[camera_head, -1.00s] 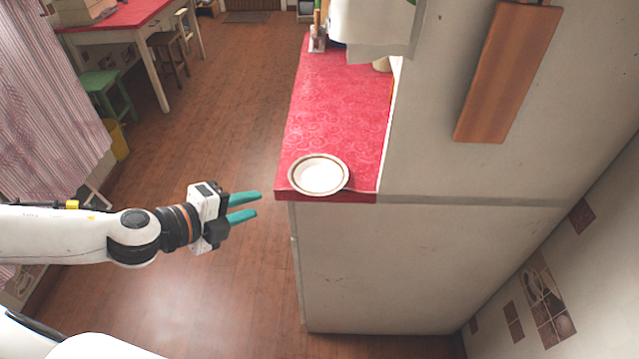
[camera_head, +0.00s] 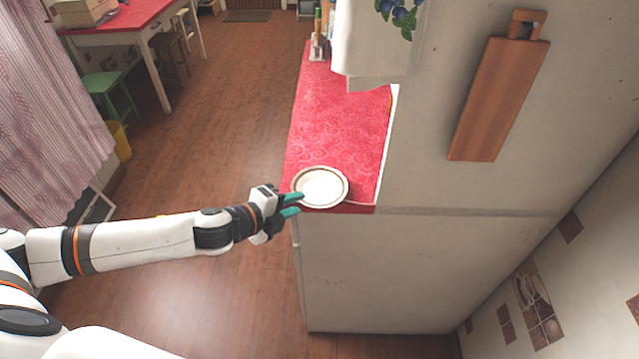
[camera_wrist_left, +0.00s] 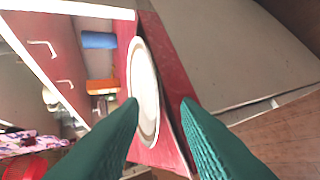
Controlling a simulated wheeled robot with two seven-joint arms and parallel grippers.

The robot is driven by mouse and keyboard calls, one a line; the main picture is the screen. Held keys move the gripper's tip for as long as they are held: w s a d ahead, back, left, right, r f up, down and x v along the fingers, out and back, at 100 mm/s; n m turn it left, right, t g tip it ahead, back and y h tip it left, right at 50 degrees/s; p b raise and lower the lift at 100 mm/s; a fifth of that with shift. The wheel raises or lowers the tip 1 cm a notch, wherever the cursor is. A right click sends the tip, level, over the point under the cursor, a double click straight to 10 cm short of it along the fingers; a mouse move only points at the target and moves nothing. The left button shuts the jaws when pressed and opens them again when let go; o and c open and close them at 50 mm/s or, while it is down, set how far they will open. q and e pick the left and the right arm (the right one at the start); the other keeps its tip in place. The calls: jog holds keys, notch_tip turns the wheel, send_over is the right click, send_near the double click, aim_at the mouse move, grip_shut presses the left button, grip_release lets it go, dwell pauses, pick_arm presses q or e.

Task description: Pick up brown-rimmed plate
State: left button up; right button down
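The brown-rimmed plate (camera_head: 322,186) is white and lies flat at the near end of the red counter top (camera_head: 335,125), close to its left edge. My left gripper (camera_head: 298,203) is open at the plate's lower left rim in the head view. In the left wrist view the plate (camera_wrist_left: 146,88) shows edge-on beyond the two green fingers (camera_wrist_left: 160,110), nearer the left finger. The fingers are apart and hold nothing; whether one touches the plate I cannot tell. My right gripper is in neither view.
A pale tall wall panel (camera_head: 430,150) bounds the counter's right side, with a wooden cutting board (camera_head: 498,98) hanging on it. A utensil holder (camera_head: 318,45) and a white cloth (camera_head: 372,45) are at the far end. The middle of the counter is clear.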

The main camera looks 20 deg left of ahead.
pick_arm(q)
jog(key=shift+w+d+f, duration=0.2)
jog(key=shift+w+f, duration=0.05)
jog(key=shift+w, duration=0.2)
grip_shut()
notch_tip(320, 180, up, 10)
jog(key=shift+p, duration=0.3)
dwell(0.5)
